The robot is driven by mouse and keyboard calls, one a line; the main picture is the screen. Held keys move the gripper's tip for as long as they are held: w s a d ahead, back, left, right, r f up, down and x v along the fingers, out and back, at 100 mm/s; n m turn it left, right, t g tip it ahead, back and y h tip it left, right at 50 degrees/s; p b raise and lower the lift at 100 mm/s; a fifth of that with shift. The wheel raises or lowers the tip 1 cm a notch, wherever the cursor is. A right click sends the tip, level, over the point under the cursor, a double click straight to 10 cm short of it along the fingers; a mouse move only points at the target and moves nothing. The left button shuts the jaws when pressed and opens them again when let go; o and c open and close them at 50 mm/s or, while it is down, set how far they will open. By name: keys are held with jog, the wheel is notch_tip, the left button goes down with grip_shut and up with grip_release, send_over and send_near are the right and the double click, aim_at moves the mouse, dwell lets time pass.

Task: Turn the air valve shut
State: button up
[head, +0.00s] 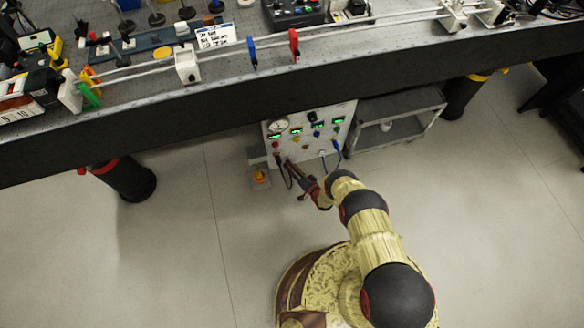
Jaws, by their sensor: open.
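A light control panel (310,145) stands below the bench edge in the head view. It carries a round gauge (278,126), several lit green displays, and small knobs in red, blue, yellow and black. I cannot tell from this view which of these fittings is the air valve. Blue (252,53) and red (293,43) upright pieces sit along the pale rods on the bench. My gripper (292,170) is open at the lower left of the panel, close to its face. Its fingertips are small and dark here, and I cannot tell whether they touch anything.
The dark bench edge (200,105) overhangs above the panel. A grey cart (400,115) stands right of the panel. A small grey box with an orange-yellow top (260,177) is at its left. Cables hang from the panel front. The floor (180,250) at left is clear.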

jog(key=shift+w+a+f, duration=0.1)
jog(key=shift+w+a, duration=0.15)
jog(key=shift+w, duration=0.15)
jog(key=shift+c, duration=0.3)
grip_shut()
